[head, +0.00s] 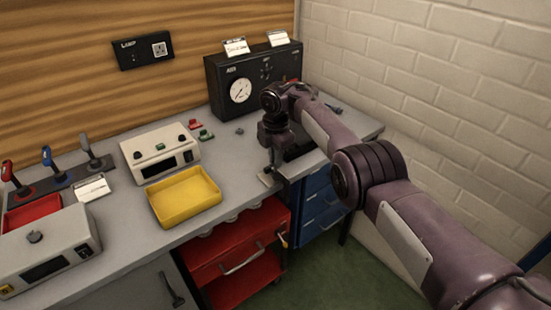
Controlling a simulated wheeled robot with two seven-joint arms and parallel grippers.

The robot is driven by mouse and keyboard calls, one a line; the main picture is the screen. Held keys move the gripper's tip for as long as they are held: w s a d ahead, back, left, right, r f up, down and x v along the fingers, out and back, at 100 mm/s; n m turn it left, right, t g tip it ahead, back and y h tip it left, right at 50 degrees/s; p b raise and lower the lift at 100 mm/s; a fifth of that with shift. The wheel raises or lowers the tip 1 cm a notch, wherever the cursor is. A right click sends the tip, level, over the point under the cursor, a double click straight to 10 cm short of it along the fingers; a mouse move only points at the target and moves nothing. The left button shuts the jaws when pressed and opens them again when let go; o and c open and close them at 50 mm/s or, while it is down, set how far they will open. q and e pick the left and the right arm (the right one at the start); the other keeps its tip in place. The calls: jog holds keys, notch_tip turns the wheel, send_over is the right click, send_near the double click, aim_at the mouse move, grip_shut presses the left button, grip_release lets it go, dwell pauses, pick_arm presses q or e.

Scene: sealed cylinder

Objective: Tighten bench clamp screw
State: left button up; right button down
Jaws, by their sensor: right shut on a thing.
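My right arm comes in from the right, and my right gripper (270,160) points down at the front edge of the grey bench (110,228). A small light-grey metal piece (267,180), seemingly part of the bench clamp, shows at the bench edge just below the gripper. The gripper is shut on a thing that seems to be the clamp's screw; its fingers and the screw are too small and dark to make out. I cannot tell how far the screw is turned. My left gripper is out of view.
A black gauge box (213,80) stands behind the gripper. A white instrument (160,152), a yellow tray (184,197) and levers (47,157) are to the left. A red cart (235,250) and blue drawers (318,205) are below. A brick wall (430,70) bounds the right.

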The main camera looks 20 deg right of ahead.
jog(key=shift+s+f, duration=0.2)
jog(key=shift+f, duration=0.25)
jog(key=c, duration=1.6)
grip_release()
jog(key=shift+o, duration=0.8)
jog(key=shift+w+r, duration=0.1)
jog(key=shift+w, duration=0.1)
jog(key=shift+r, duration=0.15)
notch_tip(320, 180, up, 8)
jog(key=shift+f+b, duration=0.2)
jog(key=shift+b, duration=0.2)
